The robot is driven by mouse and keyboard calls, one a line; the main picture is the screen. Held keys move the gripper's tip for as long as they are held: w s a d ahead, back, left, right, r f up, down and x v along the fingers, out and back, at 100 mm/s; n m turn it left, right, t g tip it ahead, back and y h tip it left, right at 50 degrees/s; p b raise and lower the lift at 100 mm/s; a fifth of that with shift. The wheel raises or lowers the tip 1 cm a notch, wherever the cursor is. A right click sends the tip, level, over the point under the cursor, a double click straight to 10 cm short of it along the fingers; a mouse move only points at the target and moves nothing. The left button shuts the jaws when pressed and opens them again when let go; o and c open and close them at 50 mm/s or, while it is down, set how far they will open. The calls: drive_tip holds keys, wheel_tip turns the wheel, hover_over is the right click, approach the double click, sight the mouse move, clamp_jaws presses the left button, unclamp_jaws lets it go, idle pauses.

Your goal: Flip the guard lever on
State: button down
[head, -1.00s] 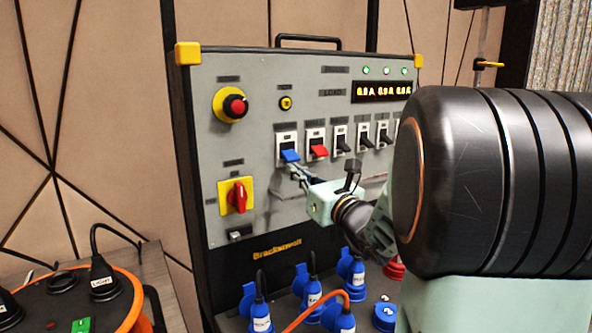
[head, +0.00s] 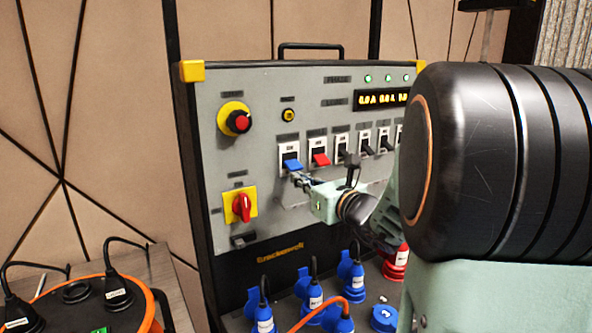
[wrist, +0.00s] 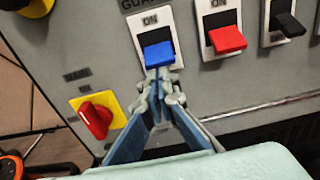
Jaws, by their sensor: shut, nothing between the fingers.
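The guard lever is the blue lever (head: 292,164) on the grey panel (head: 285,215), leftmost in the row. In the wrist view this blue lever (wrist: 158,55) sticks out at the lower part of its white plate, below the word ON, under a partly cut-off label starting "GUA". My gripper (head: 296,178) is shut and empty. In the wrist view my gripper (wrist: 157,75) has its fingertips together right under the lever's lower edge. I cannot tell if they touch it.
A red lever (head: 320,159) and several black levers stand close on the right. A red rotary switch (head: 241,207) on yellow is lower left, and a red knob (head: 240,122) upper left. Blue plugs (head: 350,270) and an orange cable stand below the panel.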

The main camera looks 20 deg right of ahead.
drive_tip(key=shift+s+r+g+h+p, duration=0.15)
drive_tip(key=shift+r+g+p, duration=0.8)
drive_tip(key=shift+p, duration=2.3)
drive_tip(key=shift+s+r+g+h+p, duration=0.15)
drive_tip(key=shift+r+g+p, duration=0.75)
drive_tip(key=shift+p, duration=2.35)
drive_tip(key=shift+d+r+p, duration=0.1)
drive_tip(key=shift+r+p, duration=0.15)
drive_tip(key=shift+p, duration=0.3)
drive_tip(key=shift+f, duration=0.1)
drive_tip(key=b, duration=0.1)
approach(294, 166)
drive_tip(key=a+v, duration=0.1)
drive_tip(key=v, duration=0.2)
drive_tip(key=shift+s+d+r, duration=0.15)
drive_tip(key=shift+d+r, duration=0.15)
drive_tip(key=shift+d, duration=0.15)
